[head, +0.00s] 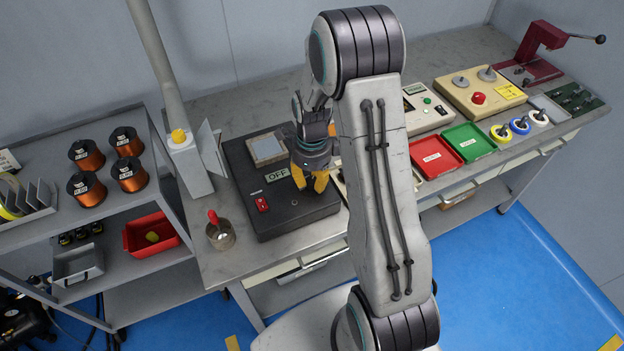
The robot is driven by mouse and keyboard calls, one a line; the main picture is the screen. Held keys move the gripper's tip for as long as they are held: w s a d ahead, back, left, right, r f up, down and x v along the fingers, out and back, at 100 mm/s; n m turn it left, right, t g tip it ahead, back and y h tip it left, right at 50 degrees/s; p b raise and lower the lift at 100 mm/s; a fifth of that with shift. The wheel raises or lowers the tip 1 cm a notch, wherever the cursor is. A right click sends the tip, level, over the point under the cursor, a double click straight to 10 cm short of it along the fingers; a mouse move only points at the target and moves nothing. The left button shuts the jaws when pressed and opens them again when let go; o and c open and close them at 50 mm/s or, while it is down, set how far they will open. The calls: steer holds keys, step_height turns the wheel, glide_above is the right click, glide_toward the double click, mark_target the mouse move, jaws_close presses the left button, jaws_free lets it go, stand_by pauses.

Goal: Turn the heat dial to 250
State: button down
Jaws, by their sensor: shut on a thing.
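A dark box (283,221) stands on the bench left of my arm. On its top are a pale square plate (266,149), a display (277,175) that reads OFF and a red switch (262,204). My gripper (311,184), with yellow fingers, points down at the right part of the box top. Its fingers are closed at the place of the heat dial. The dial itself is hidden by the fingers, so its pointer and scale cannot be read.
A metal cup with a red-handled tool (220,235) stands left of the box. Red (435,156) and green (468,142) trays lie right of my arm. Copper coils (88,157) stand on the left shelf.

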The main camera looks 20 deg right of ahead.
steer(key=n+b, duration=0.1)
steer(key=n, duration=0.1)
steer(key=shift+f+n, duration=0.2)
steer(key=shift+n, duration=0.2)
steer(key=n+b, duration=0.2)
steer(key=n, duration=0.2)
steer(key=shift+s+n, duration=0.1)
steer(key=shift+n, duration=0.2)
steer(key=n+b, duration=0.1)
steer(key=n, duration=0.3)
steer(key=shift+b, duration=0.3)
steer(key=n+b, duration=0.1)
steer(key=n, duration=0.3)
steer(key=n+b, duration=0.1)
steer(key=n, duration=0.4)
steer(key=shift+n, duration=0.3)
steer(key=n, duration=0.5)
steer(key=shift+b, duration=0.3)
steer(key=shift+r+n, duration=0.1)
steer(key=shift+n, duration=0.3)
steer(key=c, duration=0.9)
jaws_free()
